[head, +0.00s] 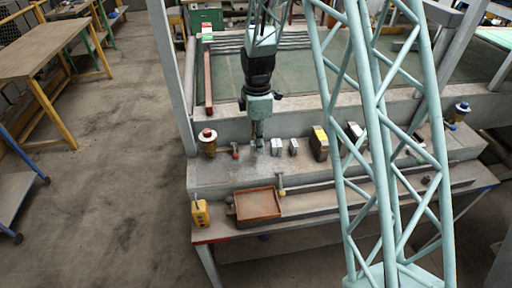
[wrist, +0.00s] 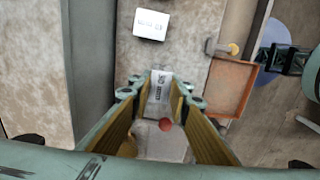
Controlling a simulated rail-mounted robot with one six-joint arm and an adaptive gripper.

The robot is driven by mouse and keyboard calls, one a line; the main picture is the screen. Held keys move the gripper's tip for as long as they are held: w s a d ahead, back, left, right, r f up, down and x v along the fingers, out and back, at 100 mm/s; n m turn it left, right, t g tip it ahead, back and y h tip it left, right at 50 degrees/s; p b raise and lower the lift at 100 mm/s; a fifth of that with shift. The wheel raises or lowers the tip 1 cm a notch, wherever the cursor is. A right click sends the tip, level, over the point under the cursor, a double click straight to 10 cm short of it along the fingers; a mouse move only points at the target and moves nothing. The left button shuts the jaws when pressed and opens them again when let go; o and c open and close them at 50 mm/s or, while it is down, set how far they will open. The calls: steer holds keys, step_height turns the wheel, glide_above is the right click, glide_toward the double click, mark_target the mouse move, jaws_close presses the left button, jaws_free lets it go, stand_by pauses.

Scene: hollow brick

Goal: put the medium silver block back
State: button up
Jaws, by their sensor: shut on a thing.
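My gripper (wrist: 159,88) is shut on a silver block (wrist: 160,87) with dark markings, held between its fingertips in the wrist view. In the head view my gripper (head: 257,143) points down over the left part of the grey ledge (head: 215,177); the held block is hard to make out there. I cannot tell whether it touches the ledge. Two more small silver blocks (head: 277,146) (head: 293,146) stand just right of my gripper. One silver-white block with dark marks (wrist: 151,24) shows beyond the fingertips in the wrist view, apart from the held block.
A red-knobbed part (head: 235,151) is close left of my gripper. Yellow-marked blocks (head: 319,143) stand farther right, partly behind lattice bars. A red-topped brass fitting (head: 208,141) stands at left.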

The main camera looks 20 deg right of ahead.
steer(key=shift+w, duration=0.3)
steer(key=shift+w, duration=0.3)
steer(key=shift+w+f, duration=0.15)
steer(key=shift+f, duration=1.7)
steer(key=shift+f, duration=0.1)
steer(key=o, duration=1)
steer(key=shift+r, duration=0.2)
